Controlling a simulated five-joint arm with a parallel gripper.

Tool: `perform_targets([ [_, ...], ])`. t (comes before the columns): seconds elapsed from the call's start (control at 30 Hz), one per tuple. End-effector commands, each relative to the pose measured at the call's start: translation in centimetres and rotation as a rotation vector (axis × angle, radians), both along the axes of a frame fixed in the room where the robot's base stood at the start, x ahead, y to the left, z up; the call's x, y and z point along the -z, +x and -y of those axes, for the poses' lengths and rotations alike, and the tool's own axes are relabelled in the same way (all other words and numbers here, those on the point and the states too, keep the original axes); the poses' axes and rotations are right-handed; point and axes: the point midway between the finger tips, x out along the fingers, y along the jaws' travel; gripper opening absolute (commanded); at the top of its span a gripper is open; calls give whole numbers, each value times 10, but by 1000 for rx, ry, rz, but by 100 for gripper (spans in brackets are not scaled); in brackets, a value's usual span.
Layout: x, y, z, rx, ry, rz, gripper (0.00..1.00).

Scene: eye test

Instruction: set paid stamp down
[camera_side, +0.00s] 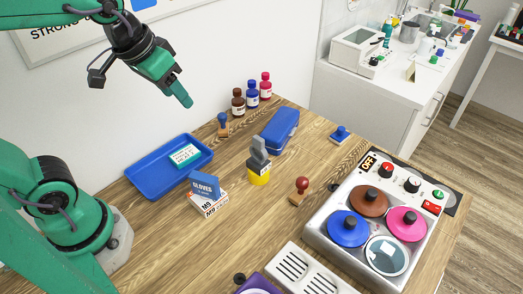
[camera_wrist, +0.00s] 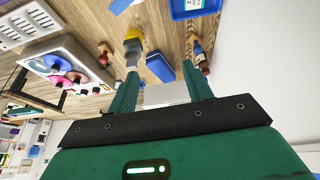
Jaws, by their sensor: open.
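Several stamps stand on the wooden table, and I cannot read "paid" on any of them. One has a dark red knob and wooden base (camera_side: 300,190), right of the middle. One has a blue knob and wooden base (camera_side: 223,125), near the wall. A flat blue stamp (camera_side: 340,134) lies near the far edge. A grey-topped, yellow-based piece (camera_side: 258,168) stands mid-table; it also shows in the wrist view (camera_wrist: 133,48). My gripper (camera_side: 184,98) is raised, apart from all of these. In the wrist view its fingers (camera_wrist: 160,72) are apart; a pale patch between them is unclear.
A blue tray (camera_side: 140,183) holds a white-and-green box. A metal unit with coloured discs (camera_side: 330,232) fills the right. Bare wood lies around the red-knobbed stamp.

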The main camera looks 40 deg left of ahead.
Motion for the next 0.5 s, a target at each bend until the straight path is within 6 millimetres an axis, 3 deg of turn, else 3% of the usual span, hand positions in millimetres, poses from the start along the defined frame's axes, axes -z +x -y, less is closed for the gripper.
perform_targets([
  [0.2, 5, -33, -20, -10, 24, 68, 50],
  [0.5, 11, -47, -28, -9, 40, 97, 50],
])
